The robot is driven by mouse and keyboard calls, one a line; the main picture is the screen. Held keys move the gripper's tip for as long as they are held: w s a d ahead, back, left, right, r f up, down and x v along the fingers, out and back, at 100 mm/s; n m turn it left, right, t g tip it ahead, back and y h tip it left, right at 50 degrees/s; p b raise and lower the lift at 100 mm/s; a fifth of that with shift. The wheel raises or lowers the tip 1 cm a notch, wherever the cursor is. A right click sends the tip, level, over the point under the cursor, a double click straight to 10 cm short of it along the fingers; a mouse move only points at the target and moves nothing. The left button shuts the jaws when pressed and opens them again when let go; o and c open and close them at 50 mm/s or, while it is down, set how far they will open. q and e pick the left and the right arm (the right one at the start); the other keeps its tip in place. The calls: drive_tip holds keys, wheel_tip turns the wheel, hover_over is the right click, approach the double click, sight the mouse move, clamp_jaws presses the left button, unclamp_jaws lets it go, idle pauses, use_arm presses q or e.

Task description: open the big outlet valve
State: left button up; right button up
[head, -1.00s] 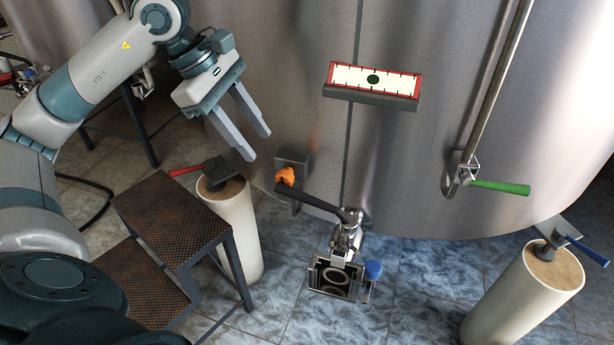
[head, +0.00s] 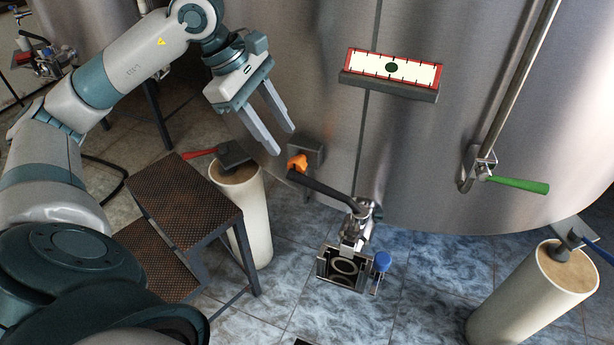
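The big outlet valve (head: 357,225) is at the foot of the steel tank, a metal body above a square open-ended outlet. Its long black lever (head: 322,190) runs up and left from the valve to beside an orange piece (head: 298,163) on a grey wall bracket (head: 311,150). My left gripper (head: 283,141) is open and empty, its two fingers pointing down and right. Its tips appear just above and left of the orange piece; I cannot tell the gap in depth. My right gripper is not in view.
A dark step stand (head: 184,203) is below my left arm. A pale post (head: 245,215) with a red handle (head: 200,153) stands left of the valve. Another post (head: 535,290) stands right. A green-handled valve (head: 518,185) and a red-framed gauge (head: 392,69) are on the tank.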

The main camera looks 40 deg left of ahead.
sight(308, 179)
use_arm(q)
drive_tip(key=x, duration=1.4)
clamp_jaws()
